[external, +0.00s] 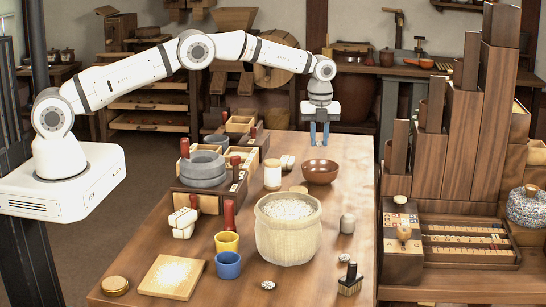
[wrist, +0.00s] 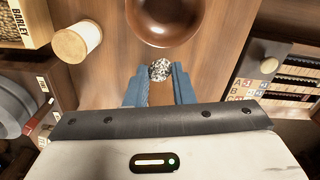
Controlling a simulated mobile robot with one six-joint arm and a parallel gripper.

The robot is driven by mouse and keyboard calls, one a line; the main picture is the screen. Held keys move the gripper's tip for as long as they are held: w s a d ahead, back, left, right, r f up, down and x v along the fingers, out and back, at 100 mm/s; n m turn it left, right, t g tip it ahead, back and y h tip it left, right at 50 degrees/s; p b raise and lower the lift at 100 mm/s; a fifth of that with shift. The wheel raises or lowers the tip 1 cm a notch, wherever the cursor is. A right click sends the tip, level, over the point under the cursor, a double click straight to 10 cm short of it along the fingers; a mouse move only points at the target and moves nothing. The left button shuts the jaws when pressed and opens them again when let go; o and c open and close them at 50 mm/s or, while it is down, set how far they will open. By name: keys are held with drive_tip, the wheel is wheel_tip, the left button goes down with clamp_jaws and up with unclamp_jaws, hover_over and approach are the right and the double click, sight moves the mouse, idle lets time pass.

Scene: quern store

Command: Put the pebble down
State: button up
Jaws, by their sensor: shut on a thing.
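The shiny brown bowl (external: 320,172) is close to the fingers and also shows at the top of the wrist view (wrist: 165,22). The gap between pebble and tabletop (external: 180,240) is hard to judge.
A pale cylinder (external: 272,174) and a large sack of grain (external: 288,232) stand near the bowl. A quern with grey stones (external: 203,168) is at the left. Yellow (external: 227,243) and blue (external: 228,265) cups stand in front. Tall wooden blocks (external: 470,140) rise at the right.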

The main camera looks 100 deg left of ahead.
sight(320, 163)
drive_tip(key=shift+a+m+p, duration=1.8)
drive_tip(key=shift+a+p, duration=0.25)
drive_tip(key=shift+a, duration=0.45)
wheel_tip(320, 163, down, 10)
drive_tip(key=b, duration=1.1)
drive_tip(key=shift+w+f+b, duration=0.1)
drive_tip(key=shift+f+b, duration=0.1)
drive_tip(key=shift+b, duration=0.2)
drive_tip(key=o, duration=1)
wheel_tip(320, 163, up, 7)
drive_tip(key=p, duration=0.7)
